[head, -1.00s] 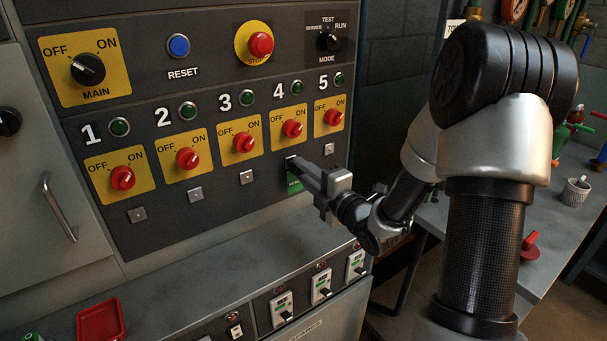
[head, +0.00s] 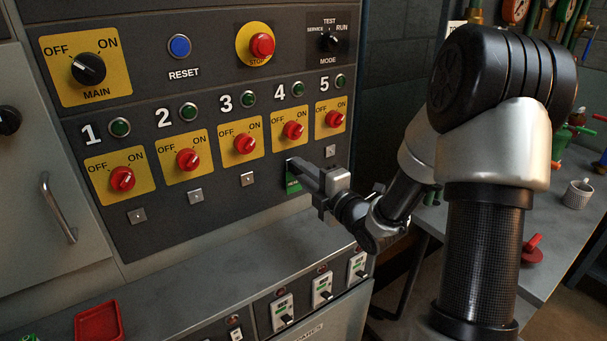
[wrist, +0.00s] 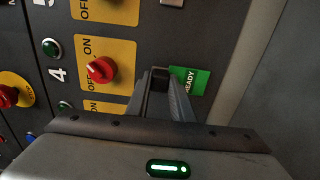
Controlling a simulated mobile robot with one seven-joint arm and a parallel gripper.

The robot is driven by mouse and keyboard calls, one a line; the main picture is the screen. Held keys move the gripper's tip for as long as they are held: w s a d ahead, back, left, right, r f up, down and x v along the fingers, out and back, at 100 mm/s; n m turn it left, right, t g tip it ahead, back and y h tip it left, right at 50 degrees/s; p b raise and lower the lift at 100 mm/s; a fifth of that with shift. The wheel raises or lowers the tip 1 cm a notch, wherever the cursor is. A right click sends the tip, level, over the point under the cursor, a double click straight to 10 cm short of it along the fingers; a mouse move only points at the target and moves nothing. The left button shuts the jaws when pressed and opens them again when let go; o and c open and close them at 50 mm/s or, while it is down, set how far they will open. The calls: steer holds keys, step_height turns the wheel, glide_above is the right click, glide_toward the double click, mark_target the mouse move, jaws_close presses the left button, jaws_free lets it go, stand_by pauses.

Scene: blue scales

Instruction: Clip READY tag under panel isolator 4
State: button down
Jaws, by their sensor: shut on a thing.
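The green READY tag (head: 293,183) is at the panel just below isolator 4 (head: 293,131), a red knob on a yellow plate. My gripper (head: 297,166) is shut on the tag's upper end, close to the panel face. In the wrist view the fingertips (wrist: 159,76) pinch the tag's dark end, and the green part (wrist: 190,80) with white READY lettering sticks out beside them. The clip below isolator 4 is hidden behind the fingers, so I cannot tell whether the tag is seated in it.
Small square clips sit below the other isolators, such as isolator 3's (head: 247,179) and isolator 5's (head: 330,151). A grey ledge (head: 200,265) juts out below the panel, with a red tray (head: 98,321) at its left. A bench (head: 555,215) stands at right.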

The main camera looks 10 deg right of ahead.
steer(key=shift+w, duration=0.1)
steer(key=c, duration=1.5)
jaws_free()
steer(key=shift+o, duration=0.2)
steer(key=p+v, duration=0.9)
steer(key=v, duration=0.8)
